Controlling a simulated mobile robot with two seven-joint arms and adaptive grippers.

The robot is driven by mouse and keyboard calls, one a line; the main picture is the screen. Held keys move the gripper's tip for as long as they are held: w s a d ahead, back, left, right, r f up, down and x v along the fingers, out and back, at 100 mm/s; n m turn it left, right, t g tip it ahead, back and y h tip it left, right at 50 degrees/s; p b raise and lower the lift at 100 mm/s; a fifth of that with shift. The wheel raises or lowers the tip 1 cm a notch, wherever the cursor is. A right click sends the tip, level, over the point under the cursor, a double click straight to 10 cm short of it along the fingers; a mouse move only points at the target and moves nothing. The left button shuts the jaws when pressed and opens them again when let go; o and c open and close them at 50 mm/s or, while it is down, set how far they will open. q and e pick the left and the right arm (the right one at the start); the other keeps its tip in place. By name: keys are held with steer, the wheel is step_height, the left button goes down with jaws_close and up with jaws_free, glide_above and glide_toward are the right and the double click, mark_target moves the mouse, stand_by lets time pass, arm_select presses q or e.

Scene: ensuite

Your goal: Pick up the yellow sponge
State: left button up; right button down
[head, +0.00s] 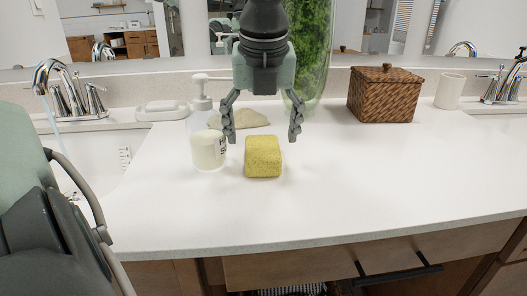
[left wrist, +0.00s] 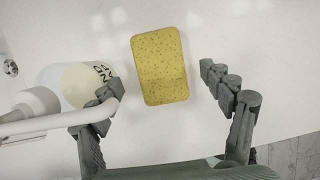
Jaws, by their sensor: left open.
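The yellow sponge (head: 263,157) lies on the white counter, right of the soap pump bottle. My left gripper (head: 261,138) is open above and slightly behind it in the head view, with its fingers spread to either side. Nothing is between the fingertips. In the left wrist view the sponge (left wrist: 160,66) lies beyond the fingers of my open left gripper (left wrist: 163,82), nearer the left fingertip than the right. The sponge looks apart from both fingers. My right gripper is not in view.
The soap pump bottle (head: 208,146) stands close to the left finger; its pump crosses that finger in the wrist view. A flat beige item (head: 240,118) lies behind the sponge. A wicker box (head: 384,94) and white cup (head: 450,91) stand right. The front right counter is clear.

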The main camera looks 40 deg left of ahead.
arm_select(q)
steer(key=shift+x, duration=1.15)
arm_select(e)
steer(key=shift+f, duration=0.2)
arm_select(q)
steer(key=shift+w, duration=0.1)
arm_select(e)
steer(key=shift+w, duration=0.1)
arm_select(q)
steer(key=shift+f+b, duration=0.2)
steer(key=shift+b, duration=0.55)
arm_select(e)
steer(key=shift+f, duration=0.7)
arm_select(q)
steer(key=c, duration=1)
steer(key=shift+c, duration=0.2)
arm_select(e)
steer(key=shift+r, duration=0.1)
